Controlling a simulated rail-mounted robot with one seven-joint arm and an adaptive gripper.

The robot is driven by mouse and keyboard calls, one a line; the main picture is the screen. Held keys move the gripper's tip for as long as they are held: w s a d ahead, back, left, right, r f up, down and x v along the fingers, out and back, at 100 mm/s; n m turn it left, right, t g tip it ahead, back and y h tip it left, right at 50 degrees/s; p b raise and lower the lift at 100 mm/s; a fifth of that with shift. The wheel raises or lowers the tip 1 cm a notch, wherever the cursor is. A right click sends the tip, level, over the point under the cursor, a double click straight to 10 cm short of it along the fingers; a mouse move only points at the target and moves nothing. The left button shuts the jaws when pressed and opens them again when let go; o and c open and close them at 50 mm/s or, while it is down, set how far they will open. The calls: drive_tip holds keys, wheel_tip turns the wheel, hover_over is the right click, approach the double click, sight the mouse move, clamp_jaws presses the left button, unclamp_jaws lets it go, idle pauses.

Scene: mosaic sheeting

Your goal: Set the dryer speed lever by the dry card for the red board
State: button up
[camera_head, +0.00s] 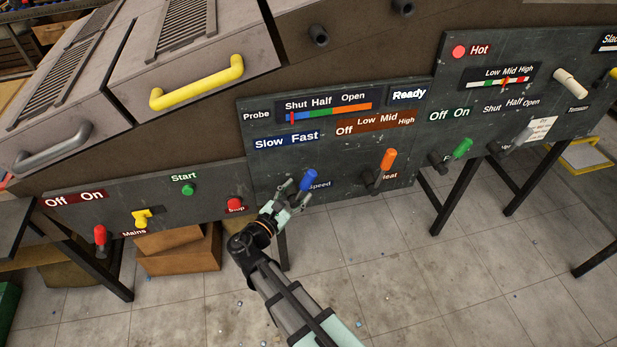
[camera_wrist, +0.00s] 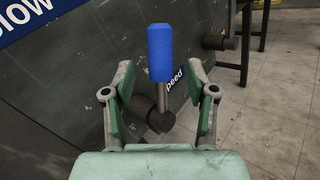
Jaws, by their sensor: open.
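The speed lever (camera_head: 308,180) has a blue handle and sits on the dark control panel under a "Slow Fast" label (camera_head: 287,140). In the wrist view the blue handle (camera_wrist: 160,52) stands upright on a grey shaft, with the word "Speed" partly showing behind it. My gripper (camera_head: 294,190) is open at the lever. In the wrist view its two green-padded fingers (camera_wrist: 162,98) stand on either side of the lever's shaft, apart from it. I cannot make out a dry card or a red board.
The orange heat lever (camera_head: 388,160) stands to the right on the same panel. Farther right is a green lever (camera_head: 462,148). To the left are the red stop button (camera_head: 235,204), green start button (camera_head: 188,189) and red mains lever (camera_head: 100,236).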

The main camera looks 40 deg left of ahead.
sight(305, 183)
drive_tip(key=shift+w+a+p, duration=0.1)
drive_tip(key=shift+w+p, duration=0.3)
drive_tip(key=shift+w, duration=2.8)
clamp_jaws()
